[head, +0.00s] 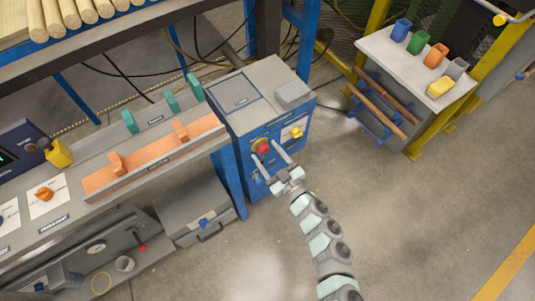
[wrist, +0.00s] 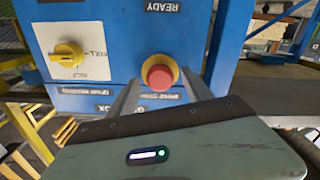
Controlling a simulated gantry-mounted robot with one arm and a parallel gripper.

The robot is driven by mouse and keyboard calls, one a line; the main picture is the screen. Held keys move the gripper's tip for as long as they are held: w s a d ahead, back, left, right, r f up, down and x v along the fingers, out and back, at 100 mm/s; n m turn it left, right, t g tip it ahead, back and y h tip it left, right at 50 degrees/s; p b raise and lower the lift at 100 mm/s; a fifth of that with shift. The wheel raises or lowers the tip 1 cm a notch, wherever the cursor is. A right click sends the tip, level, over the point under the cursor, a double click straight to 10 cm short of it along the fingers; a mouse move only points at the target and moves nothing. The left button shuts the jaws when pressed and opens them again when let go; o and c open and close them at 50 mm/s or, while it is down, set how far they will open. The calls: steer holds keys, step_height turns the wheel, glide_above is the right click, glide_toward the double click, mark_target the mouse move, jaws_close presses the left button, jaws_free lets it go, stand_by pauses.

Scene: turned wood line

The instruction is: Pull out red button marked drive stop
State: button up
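The red button (wrist: 160,76) sits on a yellow ring on the front of a blue cabinet (wrist: 110,28). In the wrist view a label below it is partly hidden, and I can make out what looks like "STOP". In the head view the red button (head: 263,150) shows between my gripper's fingers. My gripper (head: 270,157) is open, with one finger on each side of the button. The fingers also show in the wrist view (wrist: 159,90), apart from each other and at the button's lower sides. I cannot tell whether they touch it.
A yellow rotary knob (wrist: 67,54) on a white plate is on the same panel, left of the button in the wrist view. A grey box (head: 292,94) sits on the cabinet top. A bench with an orange rail (head: 150,165) stands left. Open floor (head: 420,220) lies right.

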jaws_close()
stand_by(0.4)
stand_by(0.4)
